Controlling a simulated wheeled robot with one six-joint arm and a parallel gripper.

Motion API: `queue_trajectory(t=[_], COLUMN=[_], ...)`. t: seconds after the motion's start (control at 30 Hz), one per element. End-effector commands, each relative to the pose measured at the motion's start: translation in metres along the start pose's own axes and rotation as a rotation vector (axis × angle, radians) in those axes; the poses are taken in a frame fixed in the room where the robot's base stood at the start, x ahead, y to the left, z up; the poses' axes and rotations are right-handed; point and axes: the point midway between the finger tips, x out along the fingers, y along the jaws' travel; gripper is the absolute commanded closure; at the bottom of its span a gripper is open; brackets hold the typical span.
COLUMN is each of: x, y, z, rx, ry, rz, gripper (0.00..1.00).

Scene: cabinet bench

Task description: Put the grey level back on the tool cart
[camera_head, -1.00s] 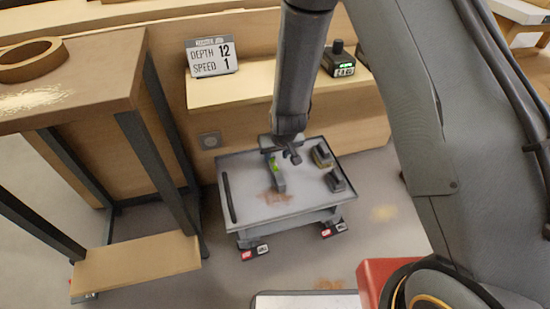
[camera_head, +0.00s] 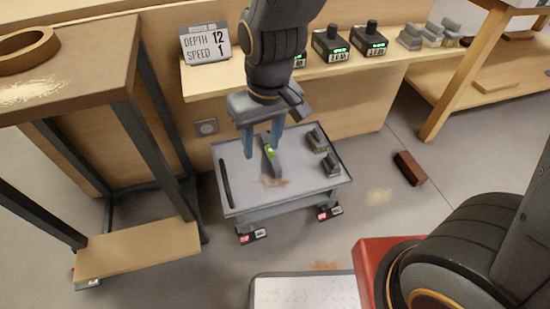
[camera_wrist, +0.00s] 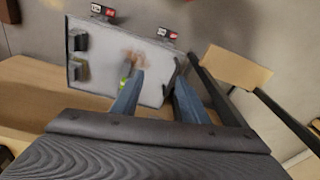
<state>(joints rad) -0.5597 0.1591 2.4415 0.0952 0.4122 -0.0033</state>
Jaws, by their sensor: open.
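The grey level (camera_head: 275,166), with a bright green vial, lies on the top of the tool cart (camera_head: 300,192). My gripper (camera_head: 262,148) is above the cart with its two blue fingers apart and nothing seen between them. In the head view the fingers overlap the far end of the level. In the wrist view my gripper (camera_wrist: 158,90) is open over the cart top (camera_wrist: 110,52). There the green vial (camera_wrist: 124,82) peeks out beside one finger, and most of the level is hidden.
The cart also holds a dark rod (camera_head: 226,183) at its left and two dark tools (camera_head: 317,140) at its right. A shelf with chargers (camera_head: 330,45) and a sign (camera_head: 206,43) stands behind. A dark-legged table (camera_head: 80,75) is left. A brown block (camera_head: 409,168) lies on the floor.

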Motion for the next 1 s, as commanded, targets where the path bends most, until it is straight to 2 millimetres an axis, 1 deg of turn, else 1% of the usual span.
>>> queue_trajectory(t=[0.03, 0.1, 0.2, 0.3, 0.4, 0.47, 1.0], x=[-0.015, -0.030, -0.045, -0.053, -0.056, -0.057, -0.056], y=[-0.006, -0.012, -0.017, -0.018, -0.018, -0.018, -0.018], z=[0.015, 0.037, 0.062, 0.077, 0.084, 0.085, 0.084], rx=[-0.017, -0.035, -0.056, -0.067, -0.072, -0.072, -0.071], ry=[-0.013, -0.042, -0.075, -0.096, -0.107, -0.109, -0.107], rz=[-0.003, -0.004, -0.003, -0.001, 0.000, 0.001, 0.000], gripper=[0.60, 0.60, 0.60, 0.60, 0.60, 0.60, 0.60])
